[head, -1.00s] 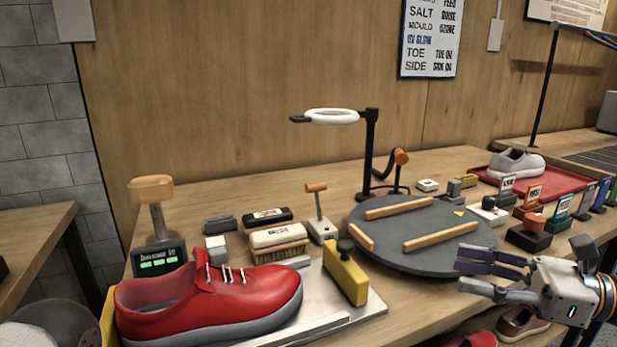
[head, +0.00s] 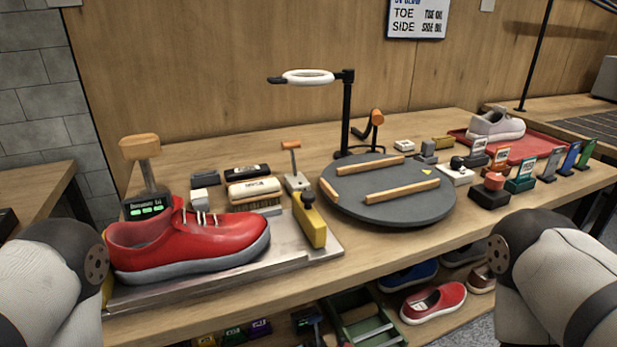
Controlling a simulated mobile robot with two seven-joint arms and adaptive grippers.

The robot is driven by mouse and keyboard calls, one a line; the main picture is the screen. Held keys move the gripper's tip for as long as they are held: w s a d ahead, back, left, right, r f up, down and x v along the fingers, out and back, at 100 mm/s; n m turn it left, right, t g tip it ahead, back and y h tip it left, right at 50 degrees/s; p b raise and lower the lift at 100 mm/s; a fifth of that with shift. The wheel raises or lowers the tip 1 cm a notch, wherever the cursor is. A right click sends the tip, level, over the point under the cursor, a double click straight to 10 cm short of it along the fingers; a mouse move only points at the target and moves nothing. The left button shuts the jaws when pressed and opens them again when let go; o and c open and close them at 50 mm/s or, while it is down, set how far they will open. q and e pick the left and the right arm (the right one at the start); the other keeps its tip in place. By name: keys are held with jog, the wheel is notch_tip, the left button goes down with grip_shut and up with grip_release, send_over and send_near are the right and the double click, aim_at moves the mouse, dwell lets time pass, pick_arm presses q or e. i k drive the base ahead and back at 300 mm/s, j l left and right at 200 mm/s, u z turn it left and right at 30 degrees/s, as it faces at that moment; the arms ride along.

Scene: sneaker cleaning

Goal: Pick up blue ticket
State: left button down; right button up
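A row of small upright tickets in stands is at the right of the bench in the head view. A teal ticket (head: 522,172) and an orange ticket are to the left. Only rounded arm links of mine show at the lower left and lower right corners. Neither gripper is in view.
A red sneaker (head: 190,245) sits on a metal plate at the left. A round dark turntable (head: 390,205) with wooden bars is mid-bench, below a ring lamp (head: 308,77). A red tray (head: 535,147) holds a pale shoe (head: 495,125). Shoes and a green crate are below the bench.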

aim_at(573, 149)
jog(key=k+l+z, duration=0.1)
jog(key=l+z, duration=0.3)
jog(key=l, duration=0.55)
jog(key=l+z, duration=0.45)
jog(key=l, duration=0.45)
